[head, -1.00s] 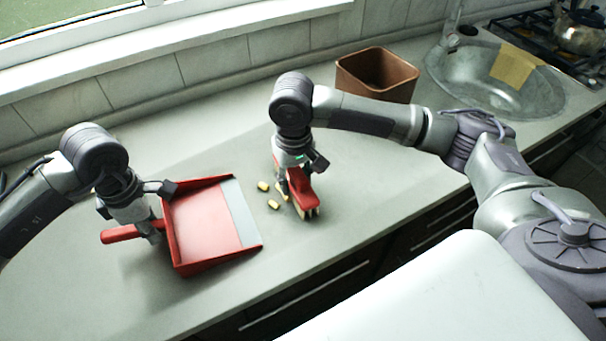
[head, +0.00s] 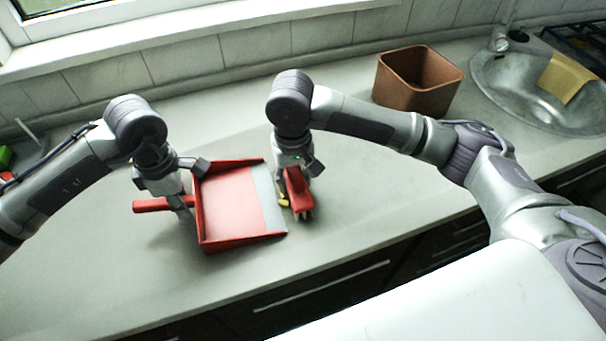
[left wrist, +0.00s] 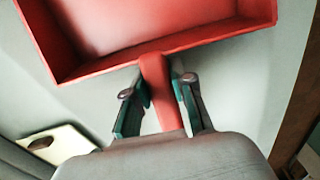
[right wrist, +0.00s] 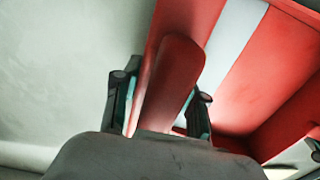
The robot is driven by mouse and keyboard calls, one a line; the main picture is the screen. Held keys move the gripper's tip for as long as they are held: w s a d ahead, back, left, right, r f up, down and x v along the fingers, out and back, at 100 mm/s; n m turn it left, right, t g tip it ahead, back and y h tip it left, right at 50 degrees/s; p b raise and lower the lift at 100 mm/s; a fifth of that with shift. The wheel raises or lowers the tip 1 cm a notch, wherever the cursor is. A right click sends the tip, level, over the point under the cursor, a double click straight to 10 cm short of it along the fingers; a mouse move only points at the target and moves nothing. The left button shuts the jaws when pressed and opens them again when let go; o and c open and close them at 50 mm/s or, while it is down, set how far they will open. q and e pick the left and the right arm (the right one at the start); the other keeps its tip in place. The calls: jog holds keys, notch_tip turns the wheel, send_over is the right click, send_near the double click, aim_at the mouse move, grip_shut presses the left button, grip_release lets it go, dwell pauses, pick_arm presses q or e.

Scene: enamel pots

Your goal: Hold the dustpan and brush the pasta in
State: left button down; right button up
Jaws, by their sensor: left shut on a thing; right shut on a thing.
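The red dustpan (head: 228,208) lies flat on the counter, with its pale grey lip (head: 270,200) facing right. My left gripper (head: 183,206) is shut on its red handle (head: 150,205), which also shows between the fingers in the left wrist view (left wrist: 158,88). My right gripper (head: 292,178) is shut on the red brush (head: 298,190), held low at the counter just right of the lip. The brush's red back (right wrist: 172,82) fills the right wrist view beside the dustpan (right wrist: 250,75). A little yellow pasta (head: 284,203) shows between lip and brush; the rest is hidden.
A brown square bin (head: 418,82) stands at the back right, beside the steel sink (head: 530,95) with a yellowish cloth (head: 567,78). A green object (head: 5,157) shows at the left edge. The counter in front of the dustpan is clear.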

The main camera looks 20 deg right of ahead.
aim_at(242, 202)
jog(key=shift+a, duration=0.5)
jog(key=shift+w+a+r, duration=0.1)
jog(key=shift+a+r, duration=0.05)
jog(key=shift+a, duration=1.9)
jog(key=shift+a, duration=0.45)
jog(key=shift+w+a+r, duration=0.1)
jog(key=shift+a+r, duration=0.05)
jog(key=shift+a, duration=1.4)
jog(key=shift+a, duration=1.05)
pick_arm(q)
jog(key=shift+d, duration=0.15)
pick_arm(e)
jog(key=shift+a+r, duration=0.1)
jog(key=shift+a, duration=0.1)
